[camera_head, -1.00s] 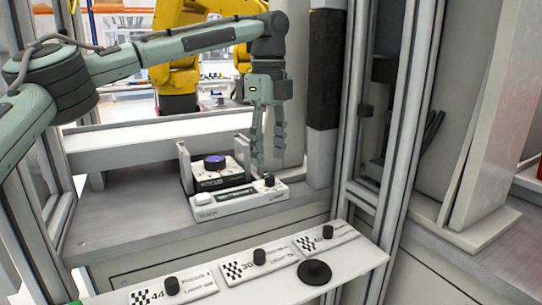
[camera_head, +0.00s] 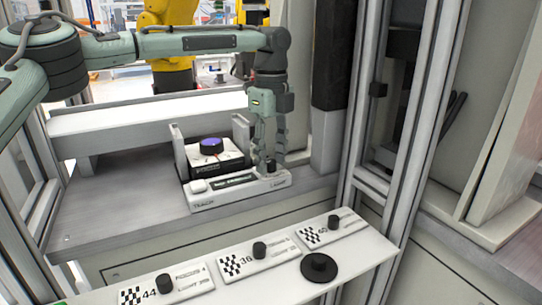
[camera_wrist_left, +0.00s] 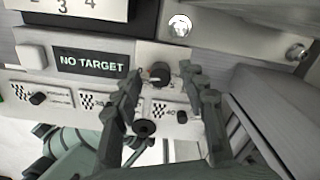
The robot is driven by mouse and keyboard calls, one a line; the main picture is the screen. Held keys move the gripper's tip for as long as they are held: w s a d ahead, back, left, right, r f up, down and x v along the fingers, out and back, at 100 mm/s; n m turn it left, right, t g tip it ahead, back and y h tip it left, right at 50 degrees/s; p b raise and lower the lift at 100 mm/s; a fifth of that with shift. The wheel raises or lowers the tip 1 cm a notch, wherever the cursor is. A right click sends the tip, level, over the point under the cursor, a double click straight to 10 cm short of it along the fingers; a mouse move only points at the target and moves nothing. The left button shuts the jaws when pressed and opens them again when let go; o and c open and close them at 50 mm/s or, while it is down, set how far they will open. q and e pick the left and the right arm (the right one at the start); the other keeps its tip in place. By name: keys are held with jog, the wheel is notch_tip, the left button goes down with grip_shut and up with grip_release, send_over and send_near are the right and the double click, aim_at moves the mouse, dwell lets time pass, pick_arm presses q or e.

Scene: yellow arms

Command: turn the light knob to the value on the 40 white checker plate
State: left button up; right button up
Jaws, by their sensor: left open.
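The light knob (camera_head: 270,165) is a small black knob at the right end of the white control box (camera_head: 225,197). It also shows in the left wrist view (camera_wrist_left: 160,72). My left gripper (camera_head: 272,160) points down at it, open, with its fingertips on either side of the knob; contact cannot be told. In the left wrist view my left gripper (camera_wrist_left: 162,80) frames the knob between its fingers. The 40 white checker plate (camera_head: 318,236) lies rightmost on the front shelf, with a black knob (camera_head: 333,222). My right gripper is not in view.
The box's display (camera_wrist_left: 93,63) reads NO TARGET. A black unit with a purple-topped dial (camera_head: 211,147) stands behind it. Plates marked 44 (camera_head: 185,288) and 36 (camera_head: 240,267) share the shelf with a black disc (camera_head: 319,267). A metal post (camera_head: 327,130) rises right of my gripper.

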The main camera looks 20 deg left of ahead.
pick_arm(q)
jog(key=shift+c, duration=0.5)
grip_shut()
